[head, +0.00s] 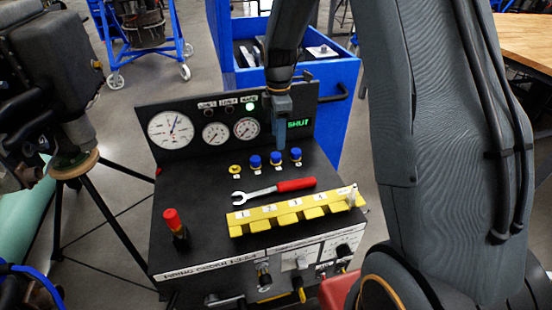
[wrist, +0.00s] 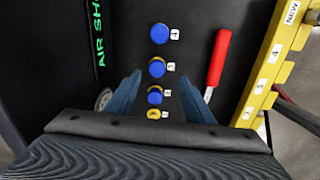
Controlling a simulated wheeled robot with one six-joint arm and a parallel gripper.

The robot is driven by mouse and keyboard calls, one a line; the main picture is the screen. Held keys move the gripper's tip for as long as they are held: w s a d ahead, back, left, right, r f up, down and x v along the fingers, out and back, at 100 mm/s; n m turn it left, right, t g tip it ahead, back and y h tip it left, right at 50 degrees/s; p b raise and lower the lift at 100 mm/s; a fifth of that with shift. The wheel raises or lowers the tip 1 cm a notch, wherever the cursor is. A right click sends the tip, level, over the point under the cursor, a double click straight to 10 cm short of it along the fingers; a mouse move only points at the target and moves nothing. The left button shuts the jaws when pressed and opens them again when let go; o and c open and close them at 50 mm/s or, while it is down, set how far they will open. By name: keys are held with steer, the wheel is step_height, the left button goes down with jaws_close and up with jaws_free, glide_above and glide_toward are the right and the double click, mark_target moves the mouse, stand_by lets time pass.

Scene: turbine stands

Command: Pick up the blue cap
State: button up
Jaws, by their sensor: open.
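Three blue caps stand in a row on the black console top: left cap (head: 255,161), middle cap (head: 275,158) and right cap (head: 296,154). A bare yellow fitting (head: 235,169) is at the row's left end. In the wrist view the row runs from the far cap (wrist: 159,34) through the middle cap (wrist: 157,68) and near cap (wrist: 155,96) to the yellow fitting (wrist: 153,114). My gripper (head: 279,140) is above the console, close to the caps. Its blue fingers (wrist: 158,76) are open and empty, spread either side of the row; contact cannot be told.
A red-handled wrench (head: 275,190) lies in front of the caps. A yellow numbered rack (head: 290,213) lies nearer the front edge. A red-topped lever (head: 173,222) stands at left. The gauge panel (head: 190,133) rises behind. A blue cart (head: 337,80) stands beyond.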

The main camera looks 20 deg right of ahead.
mark_target(276, 155)
steer(key=shift+w+f+n, duration=0.2)
steer(key=shift+w+n, duration=0.1)
steer(key=shift+f, duration=0.25)
steer(key=shift+a+f+p, duration=0.15)
steer(key=shift+f+p, duration=0.6)
steer(key=shift+f, duration=1.1)
steer(key=shift+a+f+p, duration=0.1)
steer(key=shift+f+p, duration=0.65)
steer(key=shift+f, duration=1.1)
steer(key=c, duration=1.1)
steer(key=shift+r, duration=0.15)
